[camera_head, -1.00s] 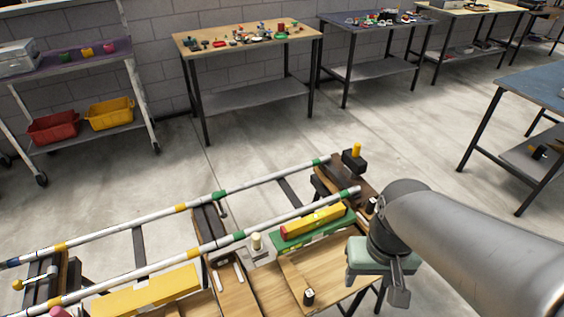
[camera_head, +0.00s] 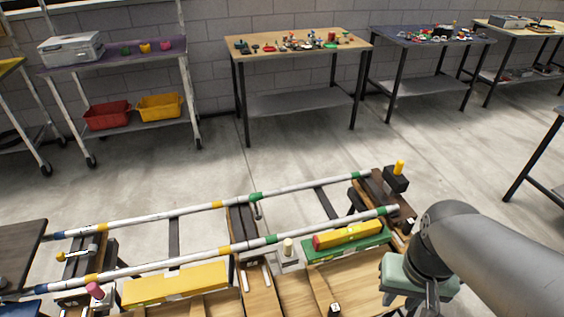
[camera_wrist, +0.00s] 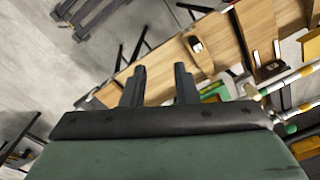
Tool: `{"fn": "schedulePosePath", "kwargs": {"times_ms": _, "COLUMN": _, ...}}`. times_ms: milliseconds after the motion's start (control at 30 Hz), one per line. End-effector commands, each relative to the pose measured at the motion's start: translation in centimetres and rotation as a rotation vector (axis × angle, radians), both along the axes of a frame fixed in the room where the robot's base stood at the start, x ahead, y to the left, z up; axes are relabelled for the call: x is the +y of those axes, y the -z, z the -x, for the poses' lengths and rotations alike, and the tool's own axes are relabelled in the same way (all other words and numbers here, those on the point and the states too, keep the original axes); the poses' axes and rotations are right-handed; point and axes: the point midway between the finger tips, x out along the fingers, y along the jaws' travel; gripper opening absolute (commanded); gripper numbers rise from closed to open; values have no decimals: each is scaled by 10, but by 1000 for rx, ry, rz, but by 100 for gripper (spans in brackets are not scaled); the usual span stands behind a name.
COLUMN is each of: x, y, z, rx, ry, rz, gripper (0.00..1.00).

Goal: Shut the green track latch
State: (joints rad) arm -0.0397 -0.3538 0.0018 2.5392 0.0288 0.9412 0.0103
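A track of two white rails (camera_head: 340,223) with green, yellow and blue bands runs across the head view. Green bands mark its right part, at a rear-rail joint (camera_head: 256,197) with a small lever below it and on the front rail. A cream peg (camera_head: 288,247) stands beside the front green band, and a dark block with a yellow handle (camera_head: 398,170) sits at the right end.
A yellow spirit level (camera_head: 347,235) lies on a green case (camera_head: 335,250) behind the wooden bench top (camera_head: 292,292). A yellow case (camera_head: 178,284) and a pink knob (camera_head: 95,290) are at front left. Tables and a cart (camera_head: 118,57) stand along the wall, with open floor between.

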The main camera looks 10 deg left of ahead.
Motion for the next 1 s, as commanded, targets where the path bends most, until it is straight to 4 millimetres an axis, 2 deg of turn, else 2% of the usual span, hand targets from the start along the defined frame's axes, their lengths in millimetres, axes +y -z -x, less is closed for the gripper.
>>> {"fn": "schedulePosePath", "kwargs": {"times_ms": 167, "x": 27, "y": 5, "z": -38, "rx": 127, "ry": 139, "rz": -94, "gripper": 28}}
{"fn": "schedulePosePath", "kwargs": {"times_ms": 367, "x": 83, "y": 22, "z": -110, "rx": 377, "ry": 386, "rz": -284, "gripper": 28}}
{"fn": "schedulePosePath", "kwargs": {"times_ms": 500, "x": 123, "y": 42, "z": -162, "rx": 577, "ry": 543, "rz": -424, "gripper": 28}}
{"fn": "schedulePosePath", "kwargs": {"times_ms": 700, "x": 171, "y": 79, "z": -234, "rx": 894, "ry": 742, "rz": -636, "gripper": 28}}
{"fn": "schedulePosePath", "kwargs": {"times_ms": 900, "x": 195, "y": 115, "z": -294, "rx": 1190, "ry": 879, "rz": -834, "gripper": 28}}
{"fn": "schedulePosePath", "kwargs": {"times_ms": 1000, "x": 198, "y": 128, "z": -313, "rx": 1290, "ry": 913, "rz": -902, "gripper": 28}}
